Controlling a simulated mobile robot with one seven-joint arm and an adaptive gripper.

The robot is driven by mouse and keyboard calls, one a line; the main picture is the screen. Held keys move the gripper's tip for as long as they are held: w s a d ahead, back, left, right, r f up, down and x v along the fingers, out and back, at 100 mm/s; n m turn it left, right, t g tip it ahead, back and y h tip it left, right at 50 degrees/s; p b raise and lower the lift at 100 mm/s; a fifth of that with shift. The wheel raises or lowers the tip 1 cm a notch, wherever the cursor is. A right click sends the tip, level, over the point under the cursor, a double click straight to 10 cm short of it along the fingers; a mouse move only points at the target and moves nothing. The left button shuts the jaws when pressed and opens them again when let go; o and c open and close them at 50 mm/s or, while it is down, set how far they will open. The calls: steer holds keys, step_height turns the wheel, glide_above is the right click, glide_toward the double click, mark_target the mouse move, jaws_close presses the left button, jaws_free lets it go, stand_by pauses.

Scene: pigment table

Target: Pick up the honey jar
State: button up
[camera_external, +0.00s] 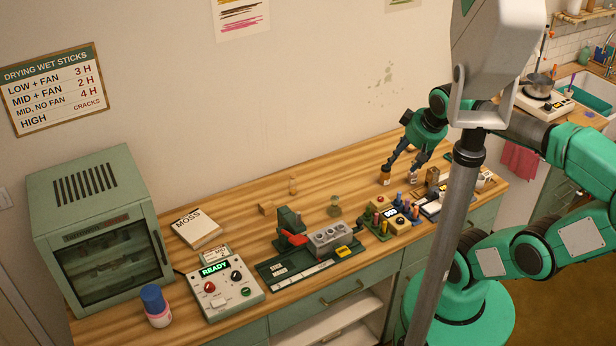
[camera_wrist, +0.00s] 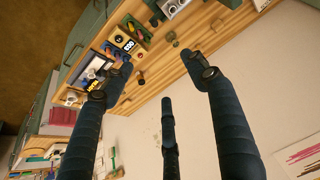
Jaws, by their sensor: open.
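A small amber jar, which looks like the honey jar (camera_external: 385,179), stands upright on the wooden table towards its back right. My gripper (camera_external: 402,167) is open above that part of the table, one finger close over the amber jar and the other to its right. Whether a finger touches the jar cannot be told. In the wrist view my gripper (camera_wrist: 157,68) has its fingers spread with nothing between the tips. A small dark-topped jar (camera_wrist: 140,80) stands beyond the left fingertip there; I cannot tell if it is the same jar.
Colored sticks in a holder (camera_external: 380,224) and a grey block with round wells (camera_external: 331,238) stand left of my gripper. A small wooden block (camera_external: 432,174) is close on its right. A control box (camera_external: 221,287) and a drying oven (camera_external: 98,230) stand at the left.

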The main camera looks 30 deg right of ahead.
steer(key=w+d+g, duration=0.2)
steer(key=w+d, duration=0.3)
steer(key=w, duration=0.8)
steer(key=n+g+p, duration=0.1)
steer(key=g, duration=0.3)
glide_above(385, 176)
steer(key=w+d, duration=0.1)
steer(key=w, duration=0.1)
steer(key=f, duration=2.7)
steer(key=shift+s+d, duration=0.15)
steer(key=shift+s, duration=0.05)
steer(key=shift+d+f, duration=0.2)
steer(key=shift+f, duration=0.25)
step_height(385, 176, down, 8)
steer(key=shift+f+b, duration=0.25)
steer(key=shift+b, duration=0.2)
